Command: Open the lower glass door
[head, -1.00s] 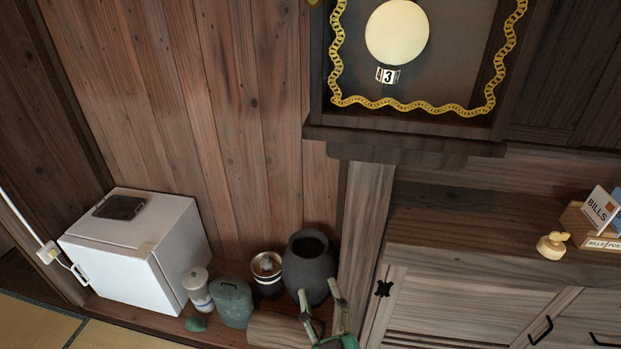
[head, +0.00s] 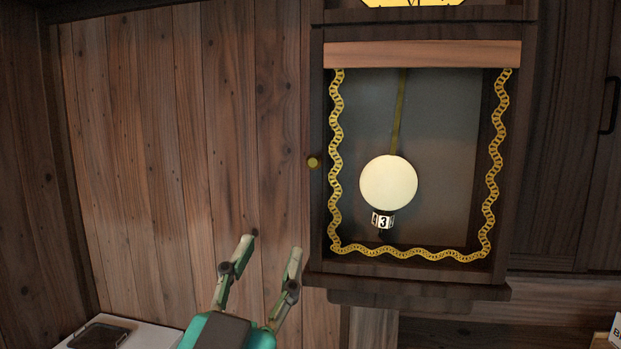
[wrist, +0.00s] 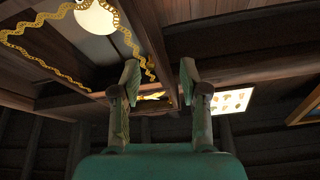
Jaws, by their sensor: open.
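The lower glass door (head: 445,150) is the front of a dark wooden wall clock's pendulum case, edged inside with a wavy gold trim. It looks closed. A small round brass knob (head: 313,162) sits on its left edge. Behind the glass hang a pale round pendulum (head: 388,183) and a small number plate (head: 382,220). My gripper (head: 271,245) is open and empty, below and left of the knob, not touching the clock. In the wrist view, my gripper (wrist: 160,75) points upward, with the pendulum (wrist: 97,15) and gold trim at upper left.
The plank wall (head: 180,150) is bare left of the clock. A ledge (head: 410,290) juts out under the case. A white box-like appliance (head: 150,338) with a dark tray (head: 98,335) on top stands at lower left. A cabinet handle (head: 608,105) shows at far right.

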